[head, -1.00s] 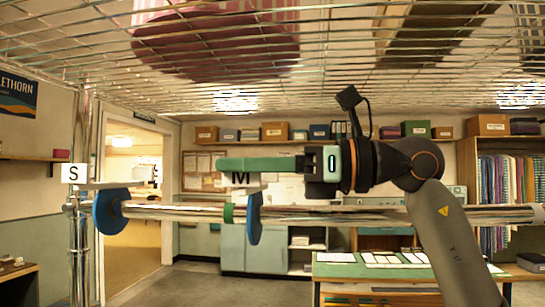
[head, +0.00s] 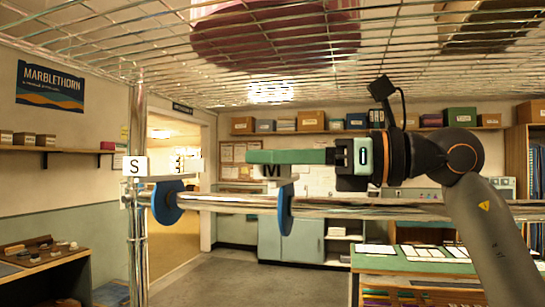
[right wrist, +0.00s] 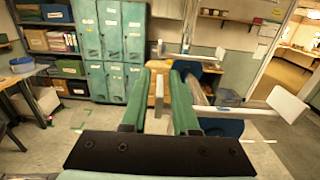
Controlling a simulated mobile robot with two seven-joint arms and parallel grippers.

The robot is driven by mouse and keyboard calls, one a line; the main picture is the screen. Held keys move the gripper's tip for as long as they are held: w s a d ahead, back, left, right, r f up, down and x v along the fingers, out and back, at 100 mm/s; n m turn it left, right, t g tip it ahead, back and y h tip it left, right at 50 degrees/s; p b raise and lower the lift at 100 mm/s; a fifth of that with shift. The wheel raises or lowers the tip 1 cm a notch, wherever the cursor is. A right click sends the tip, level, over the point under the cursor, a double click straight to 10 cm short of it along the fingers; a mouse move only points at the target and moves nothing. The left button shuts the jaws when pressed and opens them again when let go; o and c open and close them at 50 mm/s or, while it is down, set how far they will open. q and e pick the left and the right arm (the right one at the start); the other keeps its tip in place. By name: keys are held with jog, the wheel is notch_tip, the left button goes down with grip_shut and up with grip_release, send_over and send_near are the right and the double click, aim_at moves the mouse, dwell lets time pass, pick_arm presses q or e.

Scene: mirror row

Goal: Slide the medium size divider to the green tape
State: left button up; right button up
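The medium divider has a blue disc (head: 285,210) on the metal rail (head: 345,207) and a white M tag (head: 270,172), partly covered by my finger. My right gripper (head: 250,157) lies level above the rail, pointing left. In the right wrist view its green fingers (right wrist: 160,80) stand apart, with a narrow pale tag plate (right wrist: 158,88) seen edge-on between them and gaps on both sides. The green tape is not visible on the rail now, apparently hidden at the M disc. My left gripper is out of view.
The small divider's blue disc (head: 167,202) and S tag (head: 135,166) sit farther left on the rail, near the upright post (head: 138,240). A wire shelf (head: 400,60) hangs above. The rail is clear between the two dividers.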

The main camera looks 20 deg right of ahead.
jog(key=shift+o, duration=0.7)
jog(key=shift+s+d, duration=0.1)
jog(key=shift+d, duration=0.15)
jog(key=b+v, duration=0.2)
jog(key=v, duration=1)
jog(key=shift+s+f, duration=0.15)
